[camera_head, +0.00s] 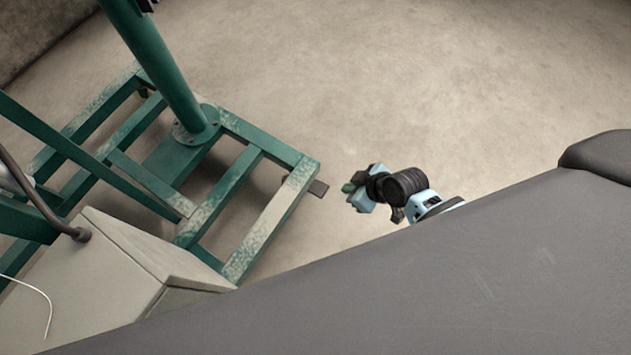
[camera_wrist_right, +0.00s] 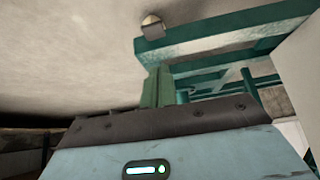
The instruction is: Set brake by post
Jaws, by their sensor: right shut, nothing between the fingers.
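A green post (camera_head: 155,65) rises from a worn green wheeled frame (camera_head: 262,232) on the left of the head view. A small flat dark pedal (camera_head: 318,188), which looks like the brake, sticks out at the frame's right corner. In the right wrist view a small grey-brown piece (camera_wrist_right: 152,28) shows at the end of a green beam (camera_wrist_right: 210,38); it appears to be the same pedal. My right gripper (camera_head: 349,188) is shut and empty, just right of the pedal with a small gap. Its greenish fingers (camera_wrist_right: 157,87) show in the wrist view. My left gripper is not in view.
A grey box (camera_head: 110,270) with a dark cable stands at the lower left against the frame. A large dark grey surface fills the lower right. The concrete floor (camera_head: 400,80) behind and right of the frame is clear.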

